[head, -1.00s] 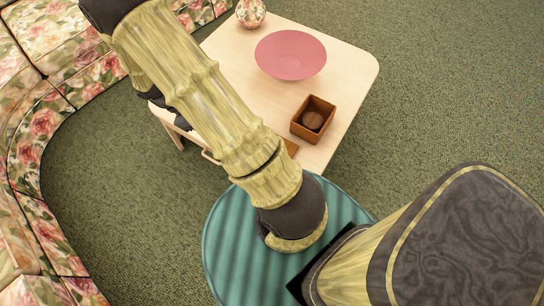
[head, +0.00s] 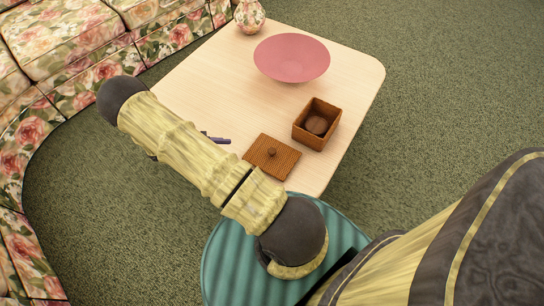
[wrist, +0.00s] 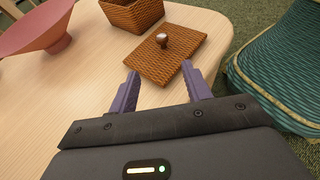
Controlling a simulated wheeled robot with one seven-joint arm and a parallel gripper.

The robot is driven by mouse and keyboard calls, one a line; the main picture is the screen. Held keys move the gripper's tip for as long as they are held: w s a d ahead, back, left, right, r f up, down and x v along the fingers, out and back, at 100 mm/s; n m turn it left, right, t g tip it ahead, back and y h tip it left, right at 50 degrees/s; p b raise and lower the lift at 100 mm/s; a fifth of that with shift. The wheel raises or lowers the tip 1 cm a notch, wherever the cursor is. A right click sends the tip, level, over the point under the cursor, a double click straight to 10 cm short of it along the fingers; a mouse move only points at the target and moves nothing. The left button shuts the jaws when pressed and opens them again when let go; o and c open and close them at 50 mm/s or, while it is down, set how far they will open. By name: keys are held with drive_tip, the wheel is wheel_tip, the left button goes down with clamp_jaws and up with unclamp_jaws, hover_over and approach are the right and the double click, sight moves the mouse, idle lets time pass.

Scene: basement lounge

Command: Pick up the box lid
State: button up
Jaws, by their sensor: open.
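The box lid (head: 271,156) is a flat brown woven square with a small round knob. It lies on the light wood table near the front edge, and it also shows in the wrist view (wrist: 160,62). The woven box (head: 317,123) stands open just beyond it with a round brown thing inside. My gripper (wrist: 164,82) is open and empty in the wrist view, its two purple fingers pointing at the lid's near side. The knob is ahead of the fingertips. In the head view my arm hides most of the gripper; a bit of purple finger shows left of the lid.
A pink bowl (head: 291,58) and a floral vase (head: 249,16) stand farther back on the table (head: 215,75). A floral sofa (head: 70,60) runs along the left. The table between bowl and lid is mostly clear.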

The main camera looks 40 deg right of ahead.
drive_tip(key=b, duration=0.3)
approach(271, 151)
drive_tip(key=x, duration=0.5)
drive_tip(key=shift+w+f, duration=0.2)
drive_tip(key=shift+f, duration=0.1)
drive_tip(key=shift+d, duration=0.2)
drive_tip(key=shift+s+b+x, duration=0.2)
drive_tip(key=shift+b+x, duration=0.55)
drive_tip(key=shift+x, duration=1.85)
drive_tip(key=shift+a+r, duration=0.1)
drive_tip(key=shift+r, duration=0.1)
clamp_jaws()
drive_tip(key=shift+r, duration=0.1)
